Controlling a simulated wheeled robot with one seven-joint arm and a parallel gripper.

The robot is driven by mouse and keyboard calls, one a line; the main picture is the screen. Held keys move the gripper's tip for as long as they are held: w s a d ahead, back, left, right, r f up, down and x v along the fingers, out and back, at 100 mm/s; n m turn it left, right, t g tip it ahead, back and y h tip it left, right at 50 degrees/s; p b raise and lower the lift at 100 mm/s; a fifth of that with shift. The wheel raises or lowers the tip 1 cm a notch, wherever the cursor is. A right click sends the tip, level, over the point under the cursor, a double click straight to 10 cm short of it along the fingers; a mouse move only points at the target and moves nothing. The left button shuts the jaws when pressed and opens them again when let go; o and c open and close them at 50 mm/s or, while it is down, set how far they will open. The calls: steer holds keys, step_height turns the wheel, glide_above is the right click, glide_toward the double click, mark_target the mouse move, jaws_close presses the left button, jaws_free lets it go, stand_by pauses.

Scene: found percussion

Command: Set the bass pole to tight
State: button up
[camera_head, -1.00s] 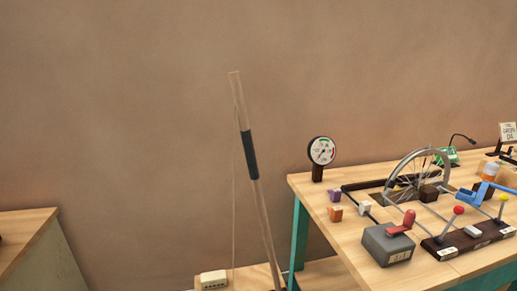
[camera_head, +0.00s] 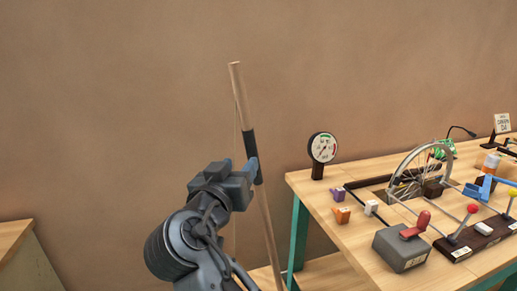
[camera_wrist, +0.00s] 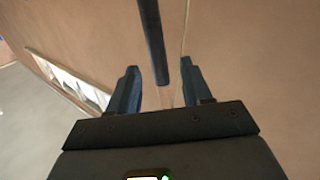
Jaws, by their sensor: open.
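The bass pole (camera_head: 237,85) is a pale wooden stick with a dark grip sleeve (camera_head: 248,138), leaning with its top to the left. A thin string (camera_head: 236,115) runs down beside it. My gripper (camera_head: 239,157) is at sleeve height in the head view, covering part of the pole. In the wrist view, the sleeve (camera_wrist: 152,40) reaches down between my two open fingers (camera_wrist: 160,67), and the string (camera_wrist: 186,25) lies to its right. I cannot tell whether a finger touches the sleeve. A round dial gauge (camera_head: 322,147) stands on the bench corner; its reading is too small to tell.
A wooden bench (camera_head: 345,250) with teal legs stands right of the pole. It holds a spoked wheel (camera_head: 420,170), a grey box with a red lever (camera_head: 402,246), and small coloured blocks. Another table (camera_head: 15,240) is at lower left. The wall behind is bare.

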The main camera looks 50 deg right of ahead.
mark_target(250, 151)
steer(key=shift+w+d+r+m+g, duration=0.1)
steer(key=shift+d+r+m+g, duration=0.2)
steer(key=shift+d+r, duration=0.2)
steer(key=shift+p+x, duration=0.65)
steer(key=shift+x, duration=2.9)
steer(key=shift+f, duration=0.1)
steer(key=shift+c, duration=0.5)
jaws_close()
